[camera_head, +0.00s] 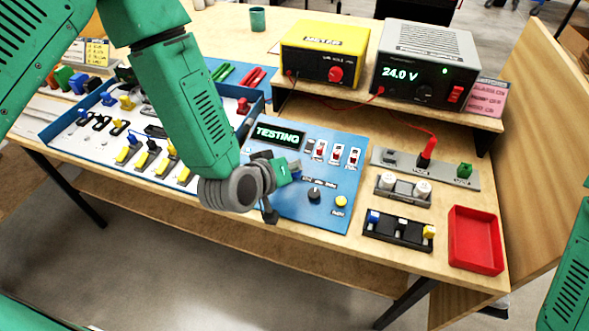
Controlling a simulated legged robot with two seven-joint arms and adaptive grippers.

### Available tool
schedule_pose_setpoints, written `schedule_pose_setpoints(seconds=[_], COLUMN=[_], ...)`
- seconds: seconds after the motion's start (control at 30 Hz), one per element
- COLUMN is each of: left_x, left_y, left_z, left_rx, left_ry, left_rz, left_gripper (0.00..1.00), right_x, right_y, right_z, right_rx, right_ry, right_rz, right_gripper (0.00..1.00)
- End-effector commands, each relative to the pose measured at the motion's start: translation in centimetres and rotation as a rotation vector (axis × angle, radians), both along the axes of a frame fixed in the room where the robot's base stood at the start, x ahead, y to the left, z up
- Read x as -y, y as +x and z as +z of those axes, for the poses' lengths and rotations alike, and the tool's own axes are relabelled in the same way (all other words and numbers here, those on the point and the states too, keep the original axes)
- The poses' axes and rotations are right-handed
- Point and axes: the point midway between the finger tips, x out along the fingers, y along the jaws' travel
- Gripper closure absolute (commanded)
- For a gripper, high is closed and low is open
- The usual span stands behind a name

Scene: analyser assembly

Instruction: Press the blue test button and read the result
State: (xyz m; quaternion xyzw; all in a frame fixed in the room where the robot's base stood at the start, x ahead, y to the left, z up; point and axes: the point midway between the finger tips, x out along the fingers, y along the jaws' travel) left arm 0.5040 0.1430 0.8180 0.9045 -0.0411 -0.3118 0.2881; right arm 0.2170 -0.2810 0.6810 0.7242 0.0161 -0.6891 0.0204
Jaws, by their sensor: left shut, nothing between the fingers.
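The blue analyser panel (318,205) lies on the bench in the middle. Its dark display (278,134) reads "TESTING" in green letters. My left gripper (289,172) is over the panel's left part, just below the display, shut and empty. A bit of blue shows beside its tip; I cannot tell whether this is the test button or whether the gripper touches it. The panel also carries several red-and-white switches (337,154), a black knob (314,195) and a yellow button (341,201). At the right edge only a green link of my right arm shows; its gripper is out of view.
A yellow meter (325,52) and a grey power supply (424,66) reading "24.0 V" stand on a raised shelf. A red lead runs down to a socket strip (402,163). An empty red tray (475,240) is at right. A blue-edged tray (57,140) with connectors is at left.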

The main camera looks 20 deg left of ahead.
Motion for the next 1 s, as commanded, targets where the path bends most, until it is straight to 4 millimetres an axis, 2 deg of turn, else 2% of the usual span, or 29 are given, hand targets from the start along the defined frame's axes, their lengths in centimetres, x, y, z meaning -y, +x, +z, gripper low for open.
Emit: schedule_pose_setpoints(seconds=[0.17,0.47,0.83,1.0], left_x=[0.0,0.0,0.0,0.0], left_y=[-0.1,-0.4,-0.4,-0.6], left_z=[0.2,1.6,1.6,2.9], left_rx=[-0.001,-0.001,-0.001,0.000], left_ry=[0.000,0.000,0.000,0.000], left_rz=[-0.001,0.000,-0.001,0.000], left_gripper=[1.00,1.00,1.00,1.00], right_x=[0.0,0.0,0.0,0.0], right_y=[0.0,0.0,0.0,0.0], right_z=[0.2,1.5,1.5,2.6], right_rx=[0.000,0.000,0.000,0.000], right_ry=[0.000,0.000,0.000,0.000], right_rz=[0.000,0.000,0.000,0.000], right_gripper=[0.62,0.62,0.62,0.62])
